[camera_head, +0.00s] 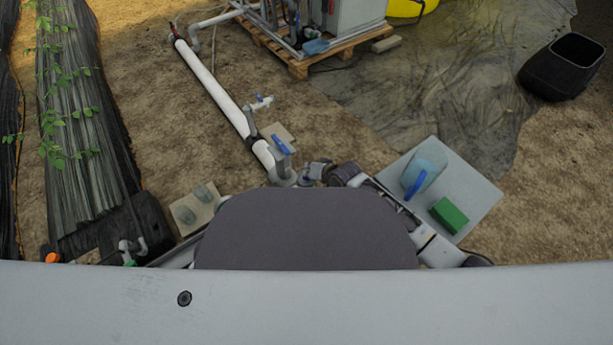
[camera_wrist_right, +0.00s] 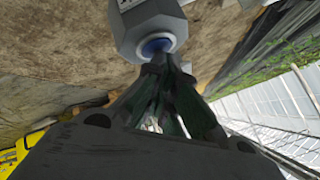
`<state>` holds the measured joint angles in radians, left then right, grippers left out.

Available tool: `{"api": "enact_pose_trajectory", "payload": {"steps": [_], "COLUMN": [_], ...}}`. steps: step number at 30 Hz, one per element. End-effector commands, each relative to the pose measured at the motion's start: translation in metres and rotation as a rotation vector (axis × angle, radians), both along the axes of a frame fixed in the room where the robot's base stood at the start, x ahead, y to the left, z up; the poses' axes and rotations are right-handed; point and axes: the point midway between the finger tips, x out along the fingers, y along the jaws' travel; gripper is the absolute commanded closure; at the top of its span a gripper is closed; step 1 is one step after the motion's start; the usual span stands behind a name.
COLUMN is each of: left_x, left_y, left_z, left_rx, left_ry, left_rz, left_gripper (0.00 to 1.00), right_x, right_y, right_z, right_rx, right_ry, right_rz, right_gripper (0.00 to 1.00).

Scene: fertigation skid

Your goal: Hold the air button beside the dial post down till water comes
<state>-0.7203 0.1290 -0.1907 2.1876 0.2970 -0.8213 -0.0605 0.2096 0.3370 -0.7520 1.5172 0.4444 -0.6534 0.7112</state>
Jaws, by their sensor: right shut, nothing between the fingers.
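In the right wrist view, a grey many-sided housing (camera_wrist_right: 150,25) carries a round blue button (camera_wrist_right: 157,45) on the face toward me. My right gripper (camera_wrist_right: 162,66) is shut and empty, its fingertips at the edge of the blue button. They appear to touch it, but I cannot tell how far it is pressed. In the head view, my right gripper (camera_head: 326,172) reaches in from the right, beside small grey fittings at the end of the white pipe (camera_head: 215,88). The button's face is hidden there. No water shows. I cannot make out a dial.
A blue-handled valve (camera_head: 281,146) stands just left of the right gripper. A grey board (camera_head: 478,192) at right holds a clear jug (camera_head: 430,165) and a green block (camera_head: 449,214). A slab (camera_head: 187,215) lies at left. A black bin (camera_head: 562,68) stands far right.

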Motion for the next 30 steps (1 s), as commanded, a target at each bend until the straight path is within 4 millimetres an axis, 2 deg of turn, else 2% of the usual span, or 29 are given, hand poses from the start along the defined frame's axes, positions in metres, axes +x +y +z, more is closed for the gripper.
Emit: {"api": "enact_pose_trajectory", "payload": {"steps": [9, 30], "left_x": [0.004, -0.006], "left_y": [0.000, 0.000], "left_z": [0.002, -0.003], "left_rx": [0.000, 0.000], "left_ry": [-0.007, 0.011], "left_rz": [-0.001, 0.000], "left_gripper": [0.60, 0.60], "right_x": [0.000, 0.000], "right_y": [0.000, 0.000], "right_z": [-0.001, -0.001], "right_rx": [-0.001, -0.001], "right_ry": [0.001, 0.001], "right_rz": [0.000, 0.000], "right_gripper": [1.00, 1.00]}}
